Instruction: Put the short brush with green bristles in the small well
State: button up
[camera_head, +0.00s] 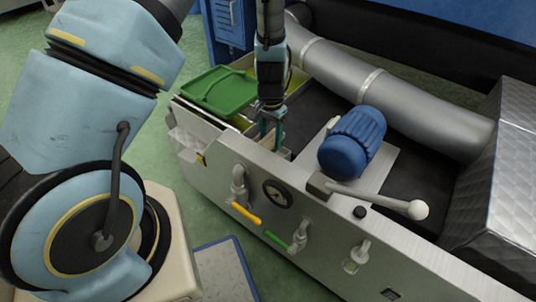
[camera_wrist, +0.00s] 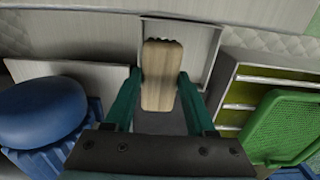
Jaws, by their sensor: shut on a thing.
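My gripper (camera_head: 272,130) points down at the machine's front edge, between the green lid and the blue motor. In the wrist view my gripper (camera_wrist: 160,78) has its teal fingers shut on a pale wooden block, the back of the brush (camera_wrist: 161,75). Its bristles are hidden, so I cannot see their colour. The small well (camera_wrist: 182,30), a grey rectangular recess with thin metal walls, shows behind and around the brush.
A blue motor (camera_head: 351,142) stands close to the right of my gripper, with a lever (camera_head: 380,197) in front. A green lid (camera_head: 219,91) lies to the left over compartments with yellow-green contents. A thick grey pipe (camera_head: 400,105) runs behind.

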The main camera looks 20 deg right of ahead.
jog(key=shift+f, duration=3.1)
jog(key=shift+f+b, duration=0.1)
jog(key=shift+b, duration=0.2)
jog(key=shift+f, duration=0.15)
jog(key=o, duration=1.3)
